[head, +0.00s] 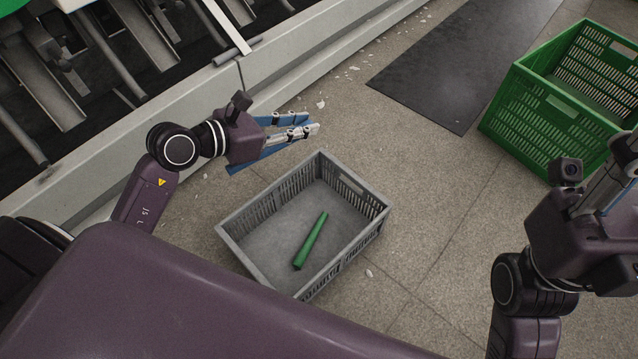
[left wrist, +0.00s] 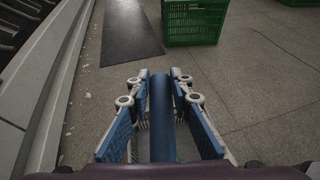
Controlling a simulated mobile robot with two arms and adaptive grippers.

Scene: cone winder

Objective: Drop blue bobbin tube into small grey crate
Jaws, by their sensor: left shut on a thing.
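The blue bobbin tube (left wrist: 161,115) lies lengthwise between the fingers of my left gripper (head: 306,128), as the left wrist view shows. The left gripper is shut on it. In the head view the tube is hard to tell from the blue finger pads. The small grey crate (head: 232,240) stands open on the floor, below and to the right of the left gripper in the picture. The gripper is beyond the crate's far left side, not over its middle. My right gripper (head: 618,172) is at the right edge, partly cut off; its jaw state is unclear.
A green tube (head: 311,241) lies in the grey crate. A larger green crate (head: 540,122) stands at the upper right, beside a dark mat (head: 455,65). The machine's pale base (head: 200,95) runs along the left. Floor between the crates is clear.

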